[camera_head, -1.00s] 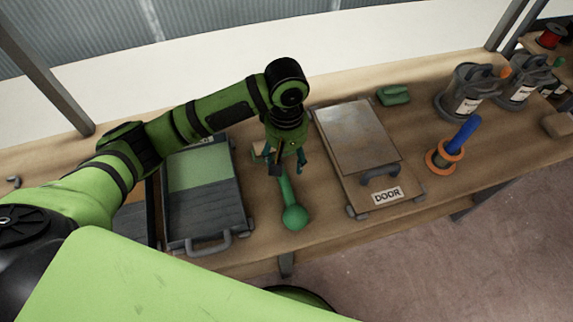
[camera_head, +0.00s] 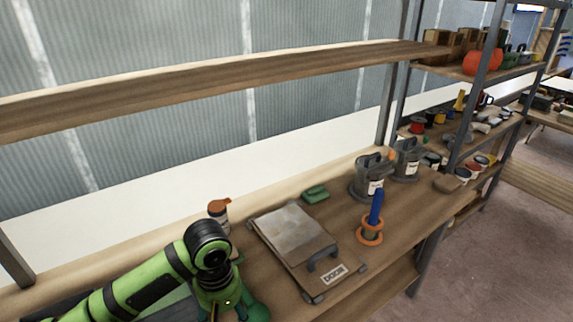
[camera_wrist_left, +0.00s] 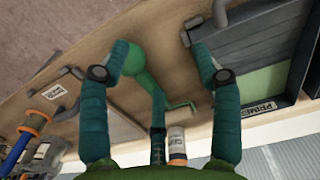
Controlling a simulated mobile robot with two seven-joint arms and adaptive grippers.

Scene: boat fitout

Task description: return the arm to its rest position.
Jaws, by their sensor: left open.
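My left arm comes in from the lower left in the head view and bends down at a black-capped joint. My left gripper shows in the left wrist view (camera_wrist_left: 158,75), open and empty, its two teal fingers spread wide above the bench. My right gripper is not in view.
A wooden shelf (camera_head: 220,83) runs above. A tray labelled PRIMER (camera_wrist_left: 262,75) lies beside the gripper.

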